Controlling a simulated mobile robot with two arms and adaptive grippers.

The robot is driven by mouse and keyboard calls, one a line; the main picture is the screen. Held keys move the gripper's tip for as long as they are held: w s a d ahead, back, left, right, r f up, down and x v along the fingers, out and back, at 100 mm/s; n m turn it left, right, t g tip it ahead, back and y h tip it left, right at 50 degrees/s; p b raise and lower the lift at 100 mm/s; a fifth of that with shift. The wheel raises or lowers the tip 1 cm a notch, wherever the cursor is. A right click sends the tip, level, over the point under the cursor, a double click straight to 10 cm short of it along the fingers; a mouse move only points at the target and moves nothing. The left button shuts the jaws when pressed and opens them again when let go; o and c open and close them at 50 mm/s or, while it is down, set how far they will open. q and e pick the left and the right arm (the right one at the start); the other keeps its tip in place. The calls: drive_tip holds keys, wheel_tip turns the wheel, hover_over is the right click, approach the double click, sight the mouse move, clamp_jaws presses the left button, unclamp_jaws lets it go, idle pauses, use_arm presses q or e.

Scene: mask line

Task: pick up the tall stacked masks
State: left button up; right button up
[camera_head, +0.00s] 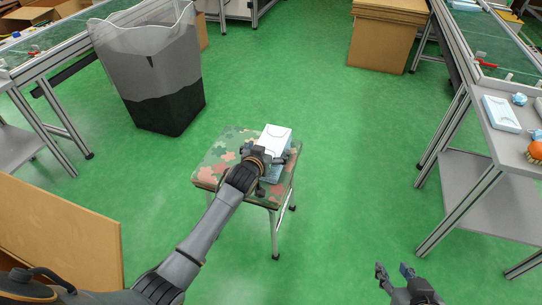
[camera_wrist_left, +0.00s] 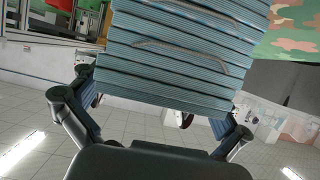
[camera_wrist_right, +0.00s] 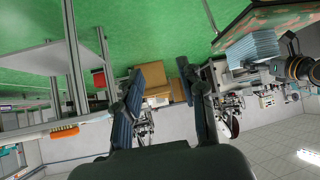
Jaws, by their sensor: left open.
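The tall stacked masks (camera_head: 276,138) stand on a stool (camera_head: 222,152) with a camouflage-patterned seat. The stack is pale on top, with light blue layered sides. In the left wrist view the stack (camera_wrist_left: 180,55) fills the upper middle, its blue layers and ear loops showing. My left gripper (camera_head: 270,160) is at the near side of the stack. Its fingers are spread to either side of the stack's lower part, open. Whether they touch it cannot be told. My right gripper (camera_head: 394,272) is open and empty, low at the right, away from the stool. The right wrist view shows the stack (camera_wrist_right: 252,48) too.
A grey bin (camera_head: 150,75) with a clear liner stands behind left of the stool. A workbench (camera_head: 480,180) at right holds a white-and-blue stack (camera_head: 501,114) and an orange item (camera_head: 536,150). Cardboard (camera_head: 60,235) is at near left. Green floor (camera_head: 350,170) is clear around the stool.

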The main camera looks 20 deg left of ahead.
use_arm(q)
drive_tip(key=shift+b+x, duration=0.95)
drive_tip(key=shift+b, duration=0.1)
drive_tip(key=c, duration=1.1)
use_arm(e)
drive_tip(key=w+a+r+t+y, duration=0.2)
drive_tip(key=w+r+t, duration=0.3)
drive_tip(key=r, duration=0.4)
drive_tip(key=shift+w+a+r+t, duration=0.2)
drive_tip(key=shift+a+t, duration=0.25)
drive_tip(key=shift+t, duration=0.35)
